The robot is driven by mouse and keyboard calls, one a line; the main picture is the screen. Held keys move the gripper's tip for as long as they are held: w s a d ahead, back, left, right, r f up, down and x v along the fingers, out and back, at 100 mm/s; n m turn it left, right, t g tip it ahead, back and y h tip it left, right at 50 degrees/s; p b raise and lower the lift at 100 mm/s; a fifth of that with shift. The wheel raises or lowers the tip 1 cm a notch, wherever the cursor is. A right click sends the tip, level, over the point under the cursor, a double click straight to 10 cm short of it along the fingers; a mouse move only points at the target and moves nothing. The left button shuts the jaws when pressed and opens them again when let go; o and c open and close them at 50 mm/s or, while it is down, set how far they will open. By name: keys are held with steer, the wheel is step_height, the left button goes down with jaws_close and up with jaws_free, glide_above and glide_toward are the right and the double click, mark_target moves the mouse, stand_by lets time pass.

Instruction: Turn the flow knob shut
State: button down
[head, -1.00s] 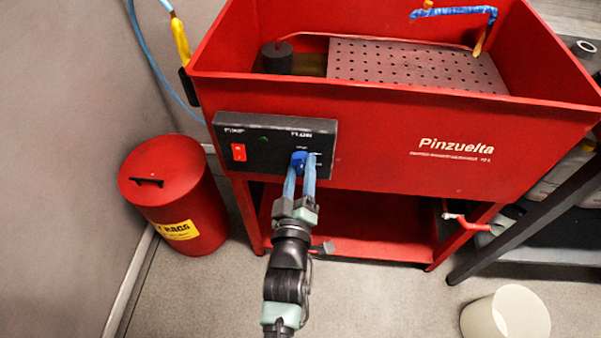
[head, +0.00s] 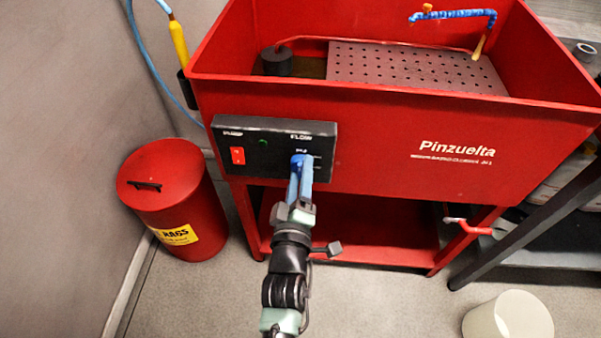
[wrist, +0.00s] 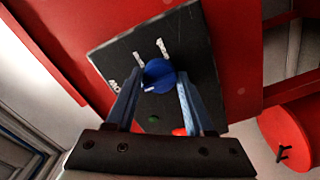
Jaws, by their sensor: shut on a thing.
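The blue flow knob (wrist: 159,75) sits on the black control panel (head: 225,160), below the FLOW lettering. My gripper (head: 300,160) reaches up to it from below, and in the head view the fingers cover most of the knob. In the wrist view my gripper (wrist: 156,86) has one blue finger on each side of the knob and is shut on it. A small white mark shows on the knob's face there. The panel looks tilted in the wrist view. Exact finger contact is partly hidden.
A red rocker switch (head: 237,156) and a small green light (head: 263,143) are left of the knob. The red washer basin (head: 380,140) carries the panel. A red rags bin (head: 165,185) stands at left, a pale bucket (head: 507,318) at lower right.

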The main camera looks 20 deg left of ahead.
steer(key=shift+c, duration=1.4)
jaws_free()
steer(key=p+v, duration=0.3)
steer(key=v, duration=1)
steer(key=shift+p, duration=0.35)
